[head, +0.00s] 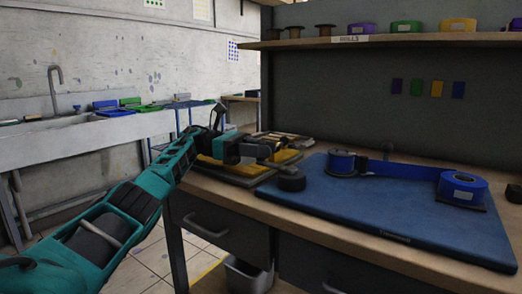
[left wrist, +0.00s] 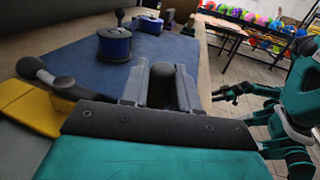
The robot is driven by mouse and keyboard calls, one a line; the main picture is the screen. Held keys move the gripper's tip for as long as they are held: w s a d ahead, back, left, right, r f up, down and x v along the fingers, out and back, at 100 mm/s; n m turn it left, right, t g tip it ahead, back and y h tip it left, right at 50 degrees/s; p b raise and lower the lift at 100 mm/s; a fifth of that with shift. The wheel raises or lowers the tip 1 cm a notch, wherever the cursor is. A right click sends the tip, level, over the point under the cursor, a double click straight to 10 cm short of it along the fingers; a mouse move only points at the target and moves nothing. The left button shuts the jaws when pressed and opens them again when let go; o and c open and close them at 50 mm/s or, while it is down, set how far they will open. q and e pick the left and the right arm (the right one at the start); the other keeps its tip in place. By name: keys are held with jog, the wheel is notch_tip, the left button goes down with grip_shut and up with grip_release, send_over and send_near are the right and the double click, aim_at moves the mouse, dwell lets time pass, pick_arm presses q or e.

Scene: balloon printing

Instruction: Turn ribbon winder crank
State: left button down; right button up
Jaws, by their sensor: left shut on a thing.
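A blue ribbon spool (head: 342,162) stands on the blue mat, with a flat blue ribbon (head: 400,170) running right to a larger blue roll (head: 463,188). The spool also shows in the left wrist view (left wrist: 114,46). My left gripper (head: 280,160) is at the mat's left edge, left of the spool. It is shut on a black rounded knob (left wrist: 162,86), apart from the spool. My right gripper (left wrist: 222,92) looks open and empty in the left wrist view.
The blue mat (head: 400,215) has free room at its front. Yellow and dark flat items (head: 235,172) lie left of it. A shelf (head: 400,39) with rolls is above. A waste bin (head: 246,275) stands below the bench. A sink counter (head: 90,130) is at far left.

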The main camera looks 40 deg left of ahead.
pick_arm(q)
jog(key=shift+a, duration=0.1)
dwell(0.4)
jog(key=c, duration=1)
grip_release()
